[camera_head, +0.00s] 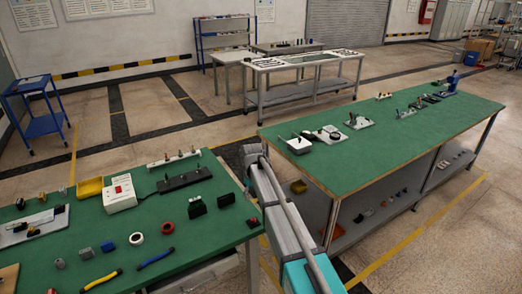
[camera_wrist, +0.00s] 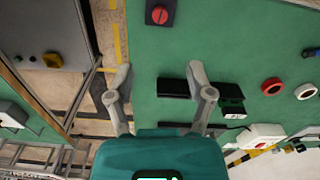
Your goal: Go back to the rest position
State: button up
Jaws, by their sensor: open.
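My gripper (camera_wrist: 158,76) shows in the wrist view with its two grey fingers spread apart and nothing between them. It is above the edge of a green-topped table (camera_wrist: 145,40); the left finger overlaps the floor strip beside the table and the right finger overlaps black blocks (camera_wrist: 232,91) on the top. I cannot tell its height above the table. In the head view my arm runs up between two green tables, and the gripper itself is not clearly visible there.
The near green table (camera_head: 200,243) holds black blocks (camera_head: 197,206), a white box with a red switch (camera_head: 119,194), rings and pliers. The right green table (camera_head: 385,155) holds several fixtures. A red button box (camera_wrist: 160,14) lies near the table edge. Open floor lies behind.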

jog(key=s+d+m, duration=0.8)
jog(key=s+d, duration=1.7)
jog(key=s, duration=0.1)
jog(key=shift+m, duration=0.3)
jog(key=shift+a, duration=0.1)
